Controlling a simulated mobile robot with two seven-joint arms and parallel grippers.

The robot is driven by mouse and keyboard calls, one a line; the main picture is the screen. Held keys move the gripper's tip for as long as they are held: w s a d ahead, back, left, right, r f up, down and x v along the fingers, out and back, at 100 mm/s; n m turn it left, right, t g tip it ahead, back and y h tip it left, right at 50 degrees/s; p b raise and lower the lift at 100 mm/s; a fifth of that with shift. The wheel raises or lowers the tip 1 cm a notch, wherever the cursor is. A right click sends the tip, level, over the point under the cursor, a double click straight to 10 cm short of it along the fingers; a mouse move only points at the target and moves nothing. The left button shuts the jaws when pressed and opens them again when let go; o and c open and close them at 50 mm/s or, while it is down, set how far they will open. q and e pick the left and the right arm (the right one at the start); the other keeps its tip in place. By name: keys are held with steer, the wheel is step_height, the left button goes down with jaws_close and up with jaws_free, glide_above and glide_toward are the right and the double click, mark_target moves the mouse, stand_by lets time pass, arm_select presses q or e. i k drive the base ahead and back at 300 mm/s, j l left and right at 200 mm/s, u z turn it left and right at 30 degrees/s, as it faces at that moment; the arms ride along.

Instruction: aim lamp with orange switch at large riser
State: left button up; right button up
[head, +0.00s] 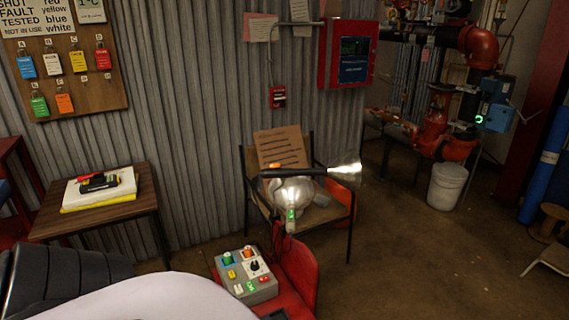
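A black lamp with an orange switch (274,167) lies level across a silver rounded object (293,190) at the chair. Its bright, lit-looking end points right, toward the pipework side. I cannot tell exactly what supports it. A thick vertical pipe with a red elbow (479,46) stands at the back right and looks like the large riser; a blue box with a green ring (494,117) is beside it. Neither gripper can be made out; a white and dark part of my own body fills the lower left.
A wooden side table (130,204) at left holds a yellow-edged book (85,193) with a dark device on it. The chair (338,212) bears a cardboard sign. A grey button box (245,275) sits on red in front. Floor is clear right of the chair, before a white bucket (447,186).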

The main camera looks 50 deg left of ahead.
mark_target(346, 171)
steer(key=u, duration=1.5)
steer(key=k, duration=0.3)
steer(key=k+z, duration=0.3)
steer(key=z, duration=1.5)
steer(key=j, duration=1.15)
steer(key=k+j+z, duration=0.1)
steer(key=j, duration=1.05)
